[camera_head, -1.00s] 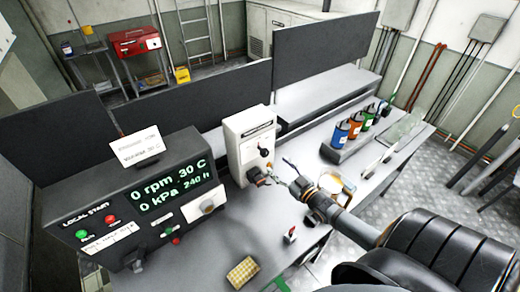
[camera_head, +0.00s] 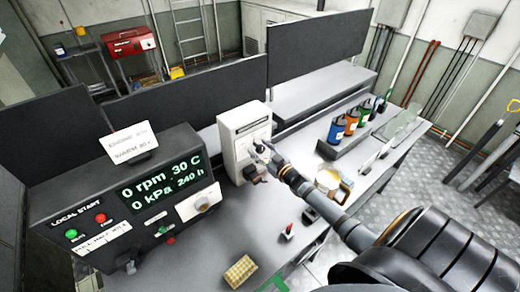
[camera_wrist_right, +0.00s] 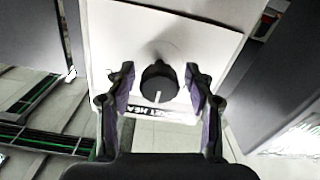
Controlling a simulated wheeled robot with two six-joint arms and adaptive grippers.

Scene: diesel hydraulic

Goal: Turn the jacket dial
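The jacket dial (camera_wrist_right: 159,84) is a round black knob with a white pointer line. It sits on the front of a white box (camera_head: 233,142), above a partly hidden label (camera_wrist_right: 160,113) on which "HEA" can be read. In the right wrist view the pointer line points down toward the label. My right gripper (camera_wrist_right: 160,82) is open, with one finger on each side of the dial and a small gap showing on both sides. In the head view my right gripper (camera_head: 260,150) is at the box front and largely hides the dial. My left gripper is not in view.
A dark console (camera_head: 118,195) with a display reading 0 rpm, 30 C, 0 kPa, 240 h stands left of the box. A yellow block (camera_head: 240,271) lies on the bench front. Several coloured cans (camera_head: 352,122) stand at right. A mug (camera_head: 328,180) is beside my right arm.

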